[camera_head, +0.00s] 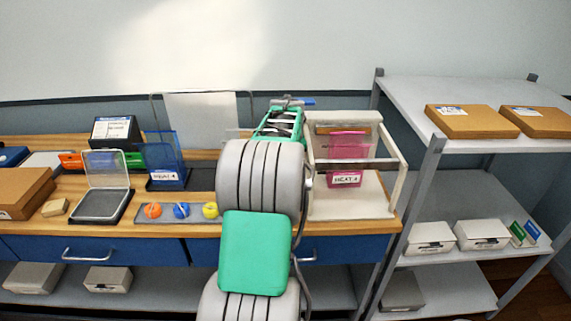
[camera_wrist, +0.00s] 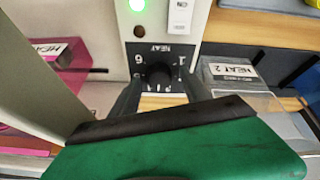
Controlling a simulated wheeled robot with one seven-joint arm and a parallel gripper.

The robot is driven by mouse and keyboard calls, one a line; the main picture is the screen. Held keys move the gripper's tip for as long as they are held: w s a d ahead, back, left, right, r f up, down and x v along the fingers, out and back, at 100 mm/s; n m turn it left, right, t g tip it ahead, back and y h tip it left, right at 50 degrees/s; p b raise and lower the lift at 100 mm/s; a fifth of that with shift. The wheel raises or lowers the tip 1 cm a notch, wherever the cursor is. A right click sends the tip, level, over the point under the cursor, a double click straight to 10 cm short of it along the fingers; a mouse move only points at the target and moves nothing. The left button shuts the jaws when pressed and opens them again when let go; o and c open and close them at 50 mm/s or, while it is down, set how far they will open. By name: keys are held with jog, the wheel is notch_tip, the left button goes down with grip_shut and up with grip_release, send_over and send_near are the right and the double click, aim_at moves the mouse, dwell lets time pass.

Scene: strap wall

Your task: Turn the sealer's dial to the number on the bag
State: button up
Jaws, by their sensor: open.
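The sealer (camera_head: 345,128) is a pale frame at the bench's right end. A pink bag (camera_head: 346,148) with a label reading HEAT 4 sits in it; the bag also shows in the wrist view (camera_wrist: 70,80), its label partly cut off. The black dial (camera_wrist: 158,75) is on a dark plate marked HEAT, with 6 at its left and 1 at its right. Its pointer setting cannot be told. My gripper (camera_wrist: 162,88) is open, fingers either side of the dial; contact cannot be told. My arm hides the dial in the head view.
A green lamp (camera_wrist: 137,5) glows above the dial. Right of it is a clear-fronted grey item labelled HEAT 2 (camera_wrist: 232,70). A blue holder (camera_head: 166,165), a tray with coloured balls (camera_head: 167,220) and boxes stand left on the bench. A metal shelf (camera_head: 460,185) stands right.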

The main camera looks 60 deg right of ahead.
jog(key=b+v, duration=0.1)
jog(key=v, duration=0.7)
jog(key=w+a+n+p, duration=0.1)
jog(key=w+a+p, duration=0.2)
jog(key=w, duration=0.4)
jog(key=s+d+f+m, duration=0.1)
jog(key=d+f+m, duration=0.1)
jog(key=m, duration=0.1)
jog(key=s+d+f+m+g+p, duration=0.1)
jog(key=s+d+f+m, duration=0.1)
jog(key=f+m, duration=0.1)
jog(key=s+d+f+m+g+p, duration=0.1)
jog(key=s+f+m, duration=0.1)
jog(key=m, duration=0.2)
jog(key=shift+s+d+f, duration=0.15)
jog(key=shift+d+f, duration=0.05)
jog(key=shift+d, duration=0.2)
grip_shut()
